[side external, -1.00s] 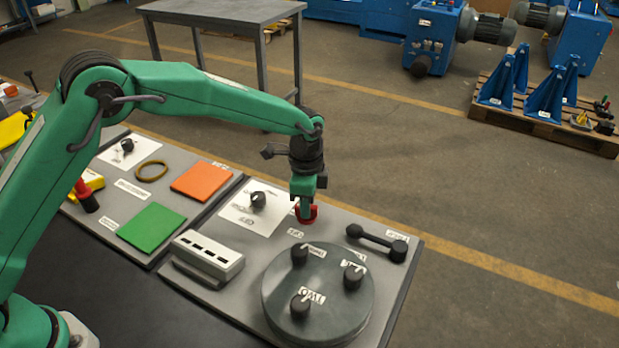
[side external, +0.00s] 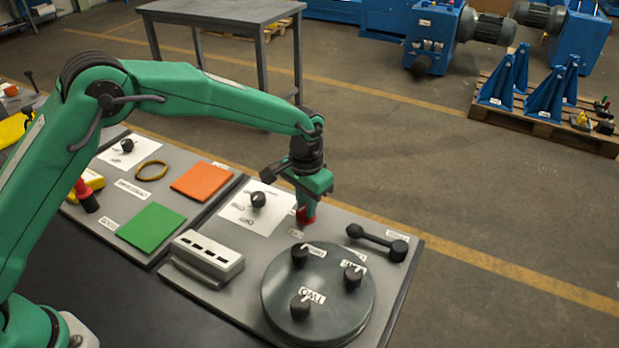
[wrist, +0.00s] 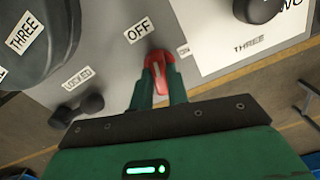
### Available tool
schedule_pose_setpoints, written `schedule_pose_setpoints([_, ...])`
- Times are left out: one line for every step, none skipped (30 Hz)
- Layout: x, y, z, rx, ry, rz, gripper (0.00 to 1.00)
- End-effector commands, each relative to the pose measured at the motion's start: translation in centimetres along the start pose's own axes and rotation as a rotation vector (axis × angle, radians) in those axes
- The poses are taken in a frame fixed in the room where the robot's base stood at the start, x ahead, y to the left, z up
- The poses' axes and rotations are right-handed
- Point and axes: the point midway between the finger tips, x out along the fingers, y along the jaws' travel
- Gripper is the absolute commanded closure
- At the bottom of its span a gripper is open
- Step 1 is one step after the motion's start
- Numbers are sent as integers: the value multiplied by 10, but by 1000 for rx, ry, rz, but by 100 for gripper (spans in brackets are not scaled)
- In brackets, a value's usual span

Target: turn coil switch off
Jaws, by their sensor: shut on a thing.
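The red coil switch (wrist: 163,75) stands on the grey panel, and its red part also shows in the side external view (side external: 306,215). My gripper (wrist: 161,90) is shut on the red switch, with a green finger on either side of it. It also shows at the switch in the side external view (side external: 307,207). An OFF label (wrist: 140,31) lies on the panel just beyond the switch in the wrist view. Part of the switch is hidden between the fingers.
A round dark disc (side external: 337,308) with black knobs stands in front of the switch. A black lever (side external: 377,241) marked LOCKED in the wrist view lies to the right. A black knob (side external: 258,200) on a white plate is to the left. A grey slotted block (side external: 208,256) is nearer.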

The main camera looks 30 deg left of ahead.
Motion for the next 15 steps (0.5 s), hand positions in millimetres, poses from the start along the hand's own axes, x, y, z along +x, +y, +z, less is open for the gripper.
schedule_pose_setpoints([-1,0,0,-41,0,0,100])
schedule_pose_setpoints([-1,0,0,-66,0,0,100])
schedule_pose_setpoints([-1,0,0,-97,0,0,100])
schedule_pose_setpoints([-1,0,0,-120,0,0,100])
schedule_pose_setpoints([-1,0,0,-141,0,0,100])
schedule_pose_setpoints([-1,0,0,-167,0,0,100])
schedule_pose_setpoints([-1,0,0,-186,0,0,100])
schedule_pose_setpoints([-1,0,0,-203,0,0,100])
schedule_pose_setpoints([-1,0,0,-224,0,0,100])
schedule_pose_setpoints([-1,0,0,-238,0,0,100])
schedule_pose_setpoints([-1,0,0,-251,0,0,100])
schedule_pose_setpoints([-1,0,0,-265,0,0,100])
schedule_pose_setpoints([-1,0,0,-275,0,0,100])
schedule_pose_setpoints([-1,0,0,-283,0,0,100])
schedule_pose_setpoints([-1,0,0,-291,0,0,100])
